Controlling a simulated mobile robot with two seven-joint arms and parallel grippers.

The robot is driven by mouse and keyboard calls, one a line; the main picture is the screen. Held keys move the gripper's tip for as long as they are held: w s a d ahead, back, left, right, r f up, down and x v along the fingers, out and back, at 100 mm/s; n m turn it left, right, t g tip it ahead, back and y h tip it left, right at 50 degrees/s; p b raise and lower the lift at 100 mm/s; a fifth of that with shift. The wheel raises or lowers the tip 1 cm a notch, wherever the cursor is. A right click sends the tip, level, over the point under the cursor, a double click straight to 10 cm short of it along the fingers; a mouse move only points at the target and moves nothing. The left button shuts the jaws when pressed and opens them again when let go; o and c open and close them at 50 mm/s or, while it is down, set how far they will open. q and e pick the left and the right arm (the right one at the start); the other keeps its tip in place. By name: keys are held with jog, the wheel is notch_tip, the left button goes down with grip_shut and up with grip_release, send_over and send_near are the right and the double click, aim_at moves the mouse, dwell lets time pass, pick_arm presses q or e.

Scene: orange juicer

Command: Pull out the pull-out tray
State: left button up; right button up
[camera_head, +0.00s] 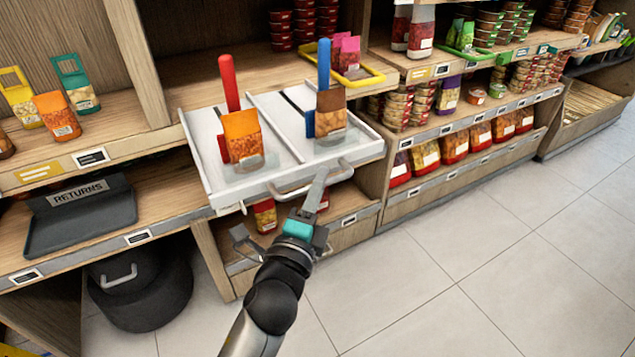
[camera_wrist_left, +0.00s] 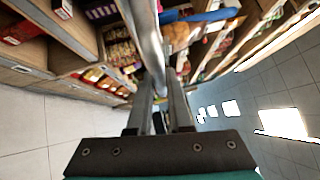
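The pull-out tray (camera_head: 225,194) is white and carries two pouches. It sits on the middle shelf and its front sticks out past the shelf edge. A curved grey handle (camera_head: 288,192) runs along its front; the handle also crosses the left wrist view (camera_wrist_left: 151,45). My left gripper (camera_head: 322,172) reaches up from below to the handle's right part. In the left wrist view its two fingers (camera_wrist_left: 160,98) stand close together on either side of the handle and appear shut on it. My right gripper is not in view.
An orange pouch (camera_head: 243,136) with a red stand and a brown pouch (camera_head: 330,112) with a blue stand are on the tray. A dark returns tray (camera_head: 80,232) lies on the left shelf, above a black bin (camera_head: 150,290). Tiled floor (camera_head: 440,270) is clear at right.

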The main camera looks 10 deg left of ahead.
pick_arm(q)
jog(key=o, duration=0.4)
jog(key=v, duration=1.5)
jog(key=shift+s, duration=0.1)
dwell(0.3)
